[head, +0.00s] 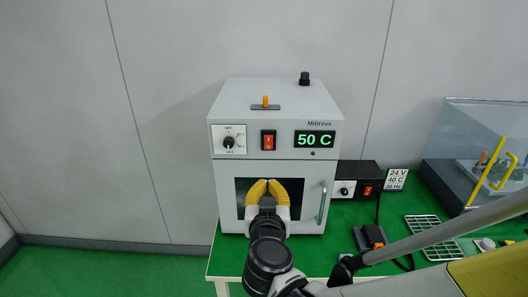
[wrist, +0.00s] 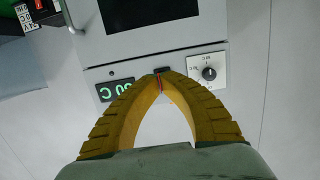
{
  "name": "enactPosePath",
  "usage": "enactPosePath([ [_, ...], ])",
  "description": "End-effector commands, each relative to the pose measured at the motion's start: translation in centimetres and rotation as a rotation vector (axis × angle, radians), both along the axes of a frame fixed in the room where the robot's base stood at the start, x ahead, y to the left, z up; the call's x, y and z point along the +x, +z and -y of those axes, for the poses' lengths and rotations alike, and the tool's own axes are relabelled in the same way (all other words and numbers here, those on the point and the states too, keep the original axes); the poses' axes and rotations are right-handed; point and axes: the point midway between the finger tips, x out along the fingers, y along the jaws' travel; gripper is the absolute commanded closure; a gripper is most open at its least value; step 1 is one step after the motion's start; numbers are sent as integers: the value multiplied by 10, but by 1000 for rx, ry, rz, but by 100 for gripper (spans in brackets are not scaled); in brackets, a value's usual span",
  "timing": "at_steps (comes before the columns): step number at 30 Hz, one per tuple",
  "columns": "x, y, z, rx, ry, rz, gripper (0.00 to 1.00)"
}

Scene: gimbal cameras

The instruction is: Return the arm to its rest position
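My gripper (head: 268,183) is raised in front of the white oven (head: 222,190), before the dark window of its door. Its two yellow fingers curve together and their tips meet. Nothing shows held between them. In the wrist view, the fingers of my gripper (wrist: 161,76) also meet at the tips, with the oven's control panel behind, upside down. My arm reaches in from the lower right in the head view.
The oven's display (head: 315,139) reads 50 C, beside a red switch (head: 268,140) and a dial (head: 229,142). Open floor lies left.

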Motion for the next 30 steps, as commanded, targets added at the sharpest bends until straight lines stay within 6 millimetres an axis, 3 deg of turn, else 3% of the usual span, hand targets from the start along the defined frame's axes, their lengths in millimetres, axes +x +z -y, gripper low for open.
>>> enactPosePath([
  [5,0,-1,7,-6,-12,-13,100],
  [8,-3,-7,35,-22,-57,-72,100],
  [10,-10,-16,66,-40,-105,-151,100],
  [15,-56,-47,145,-69,-180,-417,100],
  [18,-95,-66,171,-60,-164,-566,100],
  [24,-160,-88,179,-13,-51,-746,100],
  [30,-186,-92,172,13,26,-792,100],
])
